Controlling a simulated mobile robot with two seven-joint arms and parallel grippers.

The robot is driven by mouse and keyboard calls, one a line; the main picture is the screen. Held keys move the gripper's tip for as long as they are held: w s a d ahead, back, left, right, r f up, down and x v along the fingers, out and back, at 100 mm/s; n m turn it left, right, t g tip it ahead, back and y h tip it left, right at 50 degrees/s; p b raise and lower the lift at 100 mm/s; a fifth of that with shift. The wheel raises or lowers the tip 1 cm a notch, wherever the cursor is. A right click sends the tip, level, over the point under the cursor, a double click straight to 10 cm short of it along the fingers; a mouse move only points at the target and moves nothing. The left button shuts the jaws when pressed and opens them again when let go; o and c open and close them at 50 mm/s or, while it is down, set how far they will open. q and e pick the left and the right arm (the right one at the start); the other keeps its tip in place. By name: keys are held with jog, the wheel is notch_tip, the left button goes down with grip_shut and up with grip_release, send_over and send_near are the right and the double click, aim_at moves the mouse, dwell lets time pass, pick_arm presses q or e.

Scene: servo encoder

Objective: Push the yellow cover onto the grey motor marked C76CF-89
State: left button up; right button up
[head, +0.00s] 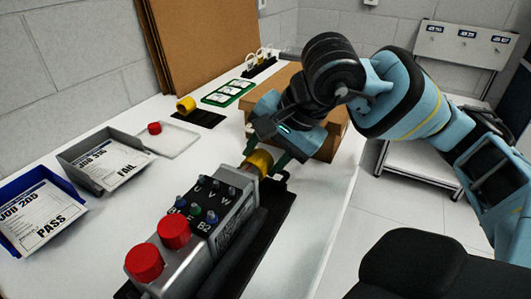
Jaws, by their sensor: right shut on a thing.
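The grey motor (205,235) lies along a black base in the front middle of the table. It has two red caps and several terminals marked U, V, W on top; the C76CF-89 marking is not legible. A yellow cover (259,161) sits at the motor's far end, in line with it. I cannot tell how far on it is. My right gripper (268,160) comes in from the right and is shut on the yellow cover, partly hiding it. My left gripper is not in view.
A second yellow piece (186,104) stands by a black mat (199,119). A blue PASS tray (38,212), a grey FAIL tray (105,163) and a clear tray with a red cap (154,128) are left. A cardboard box (335,135) stands behind my gripper.

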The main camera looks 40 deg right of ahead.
jog(key=shift+s+a, duration=0.3)
jog(key=shift+a, duration=0.35)
jog(key=shift+s+a, duration=0.25)
jog(key=shift+a, duration=0.4)
dwell(2.3)
jog(key=o, duration=1)
jog(key=shift+o, duration=0.2)
jog(key=v, duration=0.8)
jog(key=shift+p, duration=0.45)
